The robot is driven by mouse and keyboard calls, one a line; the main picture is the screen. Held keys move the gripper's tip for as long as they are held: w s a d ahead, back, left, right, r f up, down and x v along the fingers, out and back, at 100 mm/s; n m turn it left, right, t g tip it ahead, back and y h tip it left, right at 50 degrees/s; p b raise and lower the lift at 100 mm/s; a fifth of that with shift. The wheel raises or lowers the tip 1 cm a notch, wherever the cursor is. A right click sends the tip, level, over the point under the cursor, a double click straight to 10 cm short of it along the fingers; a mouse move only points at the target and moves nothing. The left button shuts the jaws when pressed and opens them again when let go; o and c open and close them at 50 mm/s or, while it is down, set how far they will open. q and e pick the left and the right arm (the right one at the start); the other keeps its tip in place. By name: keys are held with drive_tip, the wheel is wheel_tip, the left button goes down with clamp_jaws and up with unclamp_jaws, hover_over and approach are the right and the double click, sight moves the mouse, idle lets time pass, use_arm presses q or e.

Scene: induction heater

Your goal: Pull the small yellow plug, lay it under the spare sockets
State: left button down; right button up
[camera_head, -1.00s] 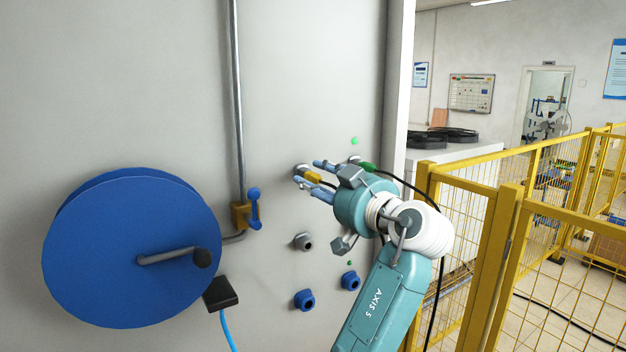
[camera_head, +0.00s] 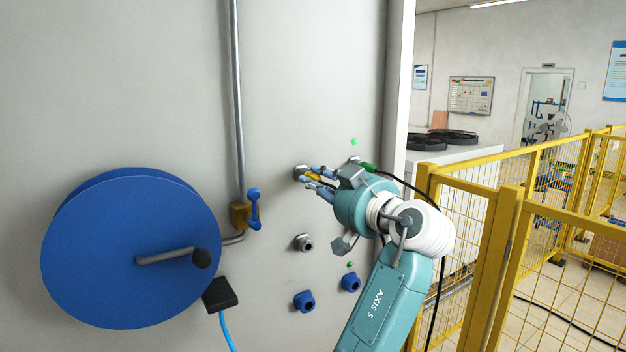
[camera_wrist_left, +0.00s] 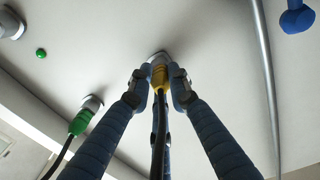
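The small yellow plug (camera_head: 313,177) sits at a grey socket (camera_head: 301,170) on the light panel. In the left wrist view the yellow plug (camera_wrist_left: 159,76) is at its socket, with a dark cable running back from it. My left gripper (camera_head: 317,176) has its blue-grey fingers closed around the plug; the wrist view shows the fingertips (camera_wrist_left: 160,80) against both its sides. Below are a grey socket (camera_head: 304,242) and two blue sockets, one at left (camera_head: 304,300) and one at right (camera_head: 350,281). My right gripper is not in view.
A green plug (camera_head: 368,167) with a dark cable is close right of the gripper. A big blue disc with a crank (camera_head: 130,250), a vertical pipe (camera_head: 237,100) and a blue-handled valve (camera_head: 254,208) are at left. Yellow fencing (camera_head: 480,260) stands at right.

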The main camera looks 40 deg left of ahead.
sight(320, 182)
use_arm(q)
drive_tip(key=shift+d+f, duration=0.15)
drive_tip(key=shift+d, duration=0.05)
drive_tip(key=shift+v, duration=0.75)
drive_tip(key=shift+b+v, duration=0.7)
drive_tip(key=shift+v, duration=1.4)
drive_tip(key=shift+s+a, duration=0.1)
drive_tip(key=s+a+f+m+t+h+b, duration=0.1)
drive_tip(key=s+f+m+t+h+b, duration=0.25)
drive_tip(key=f, duration=1.55)
drive_tip(key=s+d+f+m+t+h, duration=0.7)
drive_tip(key=s+d+f+m+h, duration=0.3)
drive_tip(key=s+d+f+h, duration=0.3)
drive_tip(key=s+d+f, duration=0.3)
drive_tip(key=s+f, duration=0.1)
drive_tip(key=s, duration=0.1)
drive_tip(key=shift+f+b, duration=0.3)
drive_tip(key=shift+f, duration=0.05)
